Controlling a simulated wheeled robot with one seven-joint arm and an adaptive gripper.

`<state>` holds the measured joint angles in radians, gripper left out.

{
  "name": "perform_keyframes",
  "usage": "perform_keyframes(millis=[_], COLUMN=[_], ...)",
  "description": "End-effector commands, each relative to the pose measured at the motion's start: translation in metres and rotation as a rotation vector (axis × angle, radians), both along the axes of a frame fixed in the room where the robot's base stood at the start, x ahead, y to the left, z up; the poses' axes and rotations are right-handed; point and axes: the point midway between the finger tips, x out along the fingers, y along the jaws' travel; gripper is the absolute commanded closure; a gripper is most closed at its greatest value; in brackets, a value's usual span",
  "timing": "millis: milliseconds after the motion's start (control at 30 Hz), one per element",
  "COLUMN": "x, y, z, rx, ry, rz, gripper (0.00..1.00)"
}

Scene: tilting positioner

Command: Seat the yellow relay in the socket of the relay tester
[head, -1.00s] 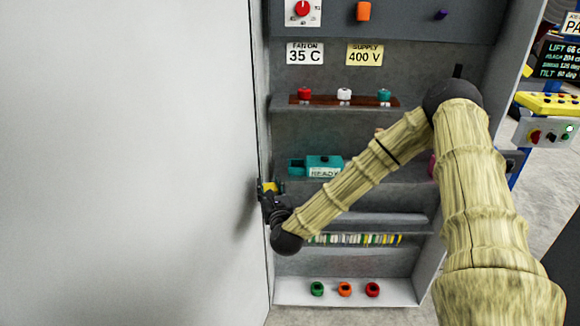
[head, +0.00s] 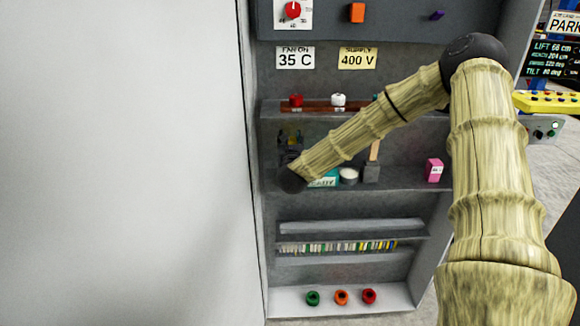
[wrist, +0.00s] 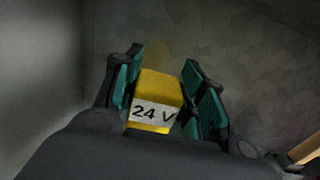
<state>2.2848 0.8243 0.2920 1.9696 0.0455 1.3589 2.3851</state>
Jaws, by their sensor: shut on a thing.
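The yellow relay (wrist: 158,88) sits between the teal-padded fingers of my gripper (wrist: 161,68) in the wrist view. Its white label reads 24 V. My gripper is shut on it. In the head view my gripper (head: 290,142) is dark and small, in front of the cabinet's middle shelf at its left end. The relay is hard to make out there. The teal relay tester (head: 322,180) stands on that shelf below and right of my gripper. My forearm covers most of it, and only part of its sign shows. Its socket is hidden.
A large pale door or panel (head: 130,160) stands close to the left of my gripper. On the tester's shelf are a white round dish (head: 348,175) and a pink box (head: 434,170).

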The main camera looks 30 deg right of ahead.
Motion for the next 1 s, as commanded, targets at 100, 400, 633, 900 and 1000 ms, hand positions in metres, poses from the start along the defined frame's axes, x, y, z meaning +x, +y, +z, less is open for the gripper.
perform_keyframes(millis=[100,400,633,900,1000], x=[0.000,-0.001,-0.002,-0.001,-0.001], y=[0.001,-0.001,-0.002,-0.002,-0.002], z=[-0.017,-0.037,-0.054,-0.077,-0.078], rx=[-0.002,-0.001,-0.002,-0.001,0.000], ry=[0.002,-0.001,0.002,-0.001,-0.002], rz=[0.002,-0.001,-0.001,-0.002,-0.002], gripper=[0.87,0.87,0.87,0.86,0.87])
